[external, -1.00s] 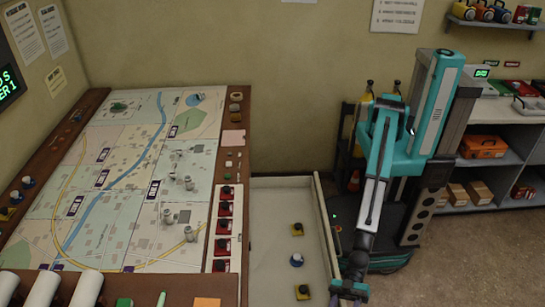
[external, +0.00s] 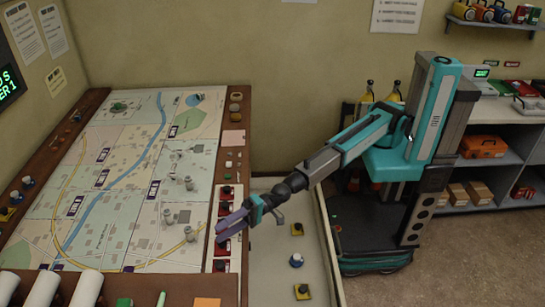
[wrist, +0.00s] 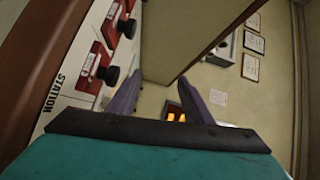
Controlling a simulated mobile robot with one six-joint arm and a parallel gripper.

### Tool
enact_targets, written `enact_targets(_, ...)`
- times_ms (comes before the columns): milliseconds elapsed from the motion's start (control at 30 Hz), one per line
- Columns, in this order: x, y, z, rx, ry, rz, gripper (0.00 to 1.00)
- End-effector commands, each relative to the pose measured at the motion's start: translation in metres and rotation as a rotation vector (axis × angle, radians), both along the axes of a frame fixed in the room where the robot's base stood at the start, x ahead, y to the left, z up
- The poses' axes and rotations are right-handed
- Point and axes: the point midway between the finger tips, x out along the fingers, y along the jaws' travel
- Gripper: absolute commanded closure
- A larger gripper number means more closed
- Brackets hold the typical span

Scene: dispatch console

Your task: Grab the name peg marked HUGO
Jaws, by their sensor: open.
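Several red name pegs with black knobs stand in a row on the white station strip (external: 208,258) along the map table's right edge. The top red peg (external: 226,191) shows clear of my gripper; others are partly behind it. In the wrist view two red pegs, a nearer one (wrist: 93,64) and a farther one (wrist: 118,22), carry small white labels. I cannot read HUGO on any peg. My gripper (external: 220,236) is over the strip, above the lower red pegs. Its purple fingers (wrist: 158,92) are apart and empty, to the right of the pegs in the wrist view.
A shallow pale tray (external: 268,213) beside the table holds a yellow peg (external: 297,229), a blue round peg (external: 296,261) and another yellow peg (external: 303,292). The map (external: 110,190) carries small grey pieces. White rolls (external: 43,289) lie at the near left.

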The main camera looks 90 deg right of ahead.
Motion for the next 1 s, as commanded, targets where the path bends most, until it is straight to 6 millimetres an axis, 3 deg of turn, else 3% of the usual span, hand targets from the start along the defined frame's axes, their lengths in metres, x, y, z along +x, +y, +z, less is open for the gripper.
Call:
enact_targets(33, 0.014, -0.021, 0.008, 0.041, 0.029, -0.025, 0.54)
enact_targets(300, 0.075, -0.125, 0.053, 0.292, 0.196, -0.138, 0.54)
enact_targets(700, 0.13, -0.289, 0.117, 0.692, 0.395, -0.278, 0.54)
enact_targets(867, 0.143, -0.351, 0.127, 0.845, 0.494, -0.324, 0.54)
enact_targets(1000, 0.156, -0.393, 0.104, 0.965, 0.655, -0.363, 0.54)
